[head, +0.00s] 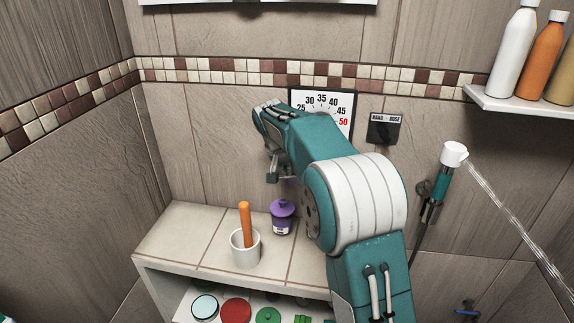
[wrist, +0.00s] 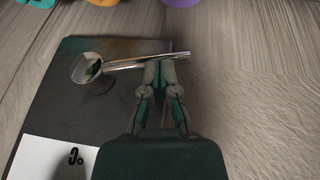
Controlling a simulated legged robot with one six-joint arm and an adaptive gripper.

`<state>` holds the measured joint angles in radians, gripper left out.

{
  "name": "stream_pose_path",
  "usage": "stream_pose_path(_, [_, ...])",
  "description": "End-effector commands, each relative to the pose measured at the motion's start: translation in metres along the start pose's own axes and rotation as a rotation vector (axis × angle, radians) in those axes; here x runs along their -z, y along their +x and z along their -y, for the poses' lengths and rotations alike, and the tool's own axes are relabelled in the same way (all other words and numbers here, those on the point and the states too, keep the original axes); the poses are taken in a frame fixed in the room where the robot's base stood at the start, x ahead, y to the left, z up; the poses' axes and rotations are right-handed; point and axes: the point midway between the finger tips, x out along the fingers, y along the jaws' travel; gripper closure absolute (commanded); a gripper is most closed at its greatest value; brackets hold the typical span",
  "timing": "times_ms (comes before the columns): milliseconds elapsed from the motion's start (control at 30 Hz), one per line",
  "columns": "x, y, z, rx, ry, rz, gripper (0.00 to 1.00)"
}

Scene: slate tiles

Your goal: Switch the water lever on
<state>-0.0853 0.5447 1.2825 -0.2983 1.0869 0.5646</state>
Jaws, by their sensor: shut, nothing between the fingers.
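The metal lever (wrist: 140,62) shows in the wrist view, a rod with a round knob (wrist: 86,69) at its left end, in front of a dark wall plate (wrist: 55,105). My gripper (wrist: 160,66) is shut and empty, with its fingertips at the rod's right part; I cannot tell whether they touch it. In the head view my arm covers most of the spot, and I cannot make out the lever there. Part of a temperature dial (head: 323,100) shows behind the arm.
A black hand/rose switch (head: 384,129) and a hand shower (head: 453,154) are right of my arm; a pale streak (head: 510,215), spray or hose, runs down from it. Bottles (head: 513,50) stand on a shelf. Below, a tiled ledge (head: 180,236) holds a white cup (head: 245,252) and purple jar (head: 282,217).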

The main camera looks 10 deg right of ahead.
Motion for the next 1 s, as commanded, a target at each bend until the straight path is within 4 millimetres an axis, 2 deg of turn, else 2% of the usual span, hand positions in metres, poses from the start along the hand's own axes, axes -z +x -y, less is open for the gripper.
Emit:
stream_pose_path(367, [-0.01, 0.026, 0.006, -0.318, -0.113, 0.001, 1.0])
stream_pose_path(700, [-0.017, 0.049, 0.0, -0.607, -0.212, 0.001, 1.0])
stream_pose_path(900, [-0.02, 0.058, -0.004, -0.736, -0.256, 0.001, 1.0])
stream_pose_path(1000, [-0.021, 0.06, -0.007, -0.741, -0.256, 0.001, 1.0])
